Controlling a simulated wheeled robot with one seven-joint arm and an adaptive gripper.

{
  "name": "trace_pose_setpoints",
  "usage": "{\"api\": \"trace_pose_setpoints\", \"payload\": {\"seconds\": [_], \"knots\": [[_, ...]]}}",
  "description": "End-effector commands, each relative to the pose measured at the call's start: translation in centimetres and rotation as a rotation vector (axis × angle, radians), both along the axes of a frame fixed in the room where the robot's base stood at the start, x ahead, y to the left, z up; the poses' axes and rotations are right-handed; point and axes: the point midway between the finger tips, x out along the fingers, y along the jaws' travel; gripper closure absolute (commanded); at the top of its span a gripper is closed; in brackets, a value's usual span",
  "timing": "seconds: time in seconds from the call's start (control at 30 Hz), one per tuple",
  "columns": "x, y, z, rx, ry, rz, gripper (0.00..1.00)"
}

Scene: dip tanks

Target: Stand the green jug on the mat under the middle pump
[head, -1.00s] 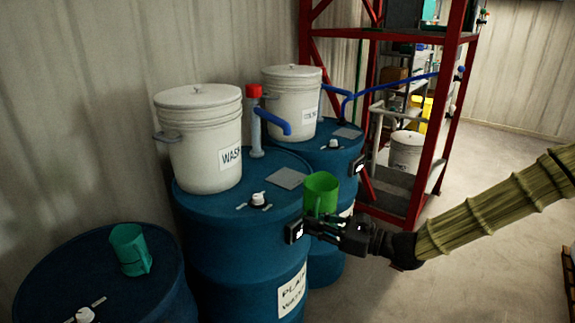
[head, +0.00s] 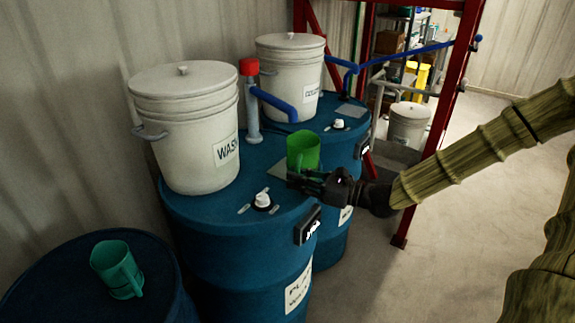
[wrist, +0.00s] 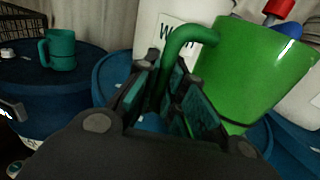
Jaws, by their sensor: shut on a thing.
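The green jug (head: 303,150) is upright over the middle drum's top, near the blue spout's end; it is large in the wrist view (wrist: 255,68). My gripper (head: 300,179) is shut on its handle, which stands between the fingers in the wrist view (wrist: 178,62). The grey mat (head: 280,171) lies on the drum top, partly hidden by the jug and gripper. I cannot tell whether the jug touches it. The middle pump (head: 252,112) has a red cap, a pale column and a blue spout (head: 275,103) over the mat side.
A teal jug (head: 117,268) stands on the near left drum. A white lidded bucket (head: 185,110) stands left of the pump, and another (head: 290,70) on the far drum. That drum has its own grey mat (head: 351,110). A white-capped bung (head: 262,199) is in front. A red rack (head: 445,90) stands behind.

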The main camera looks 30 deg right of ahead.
Motion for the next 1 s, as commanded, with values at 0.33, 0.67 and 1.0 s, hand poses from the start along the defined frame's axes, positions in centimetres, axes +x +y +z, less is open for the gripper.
{"api": "trace_pose_setpoints", "payload": {"seconds": [0.33,0.67,1.0], "knots": [[4.1,-0.8,-0.3,-0.003,0.0,0.003,1.0],[8.1,-1.7,-0.6,-0.002,-0.001,0.005,1.0],[11.2,-2.4,-1.0,-0.001,-0.001,0.004,1.0]]}}
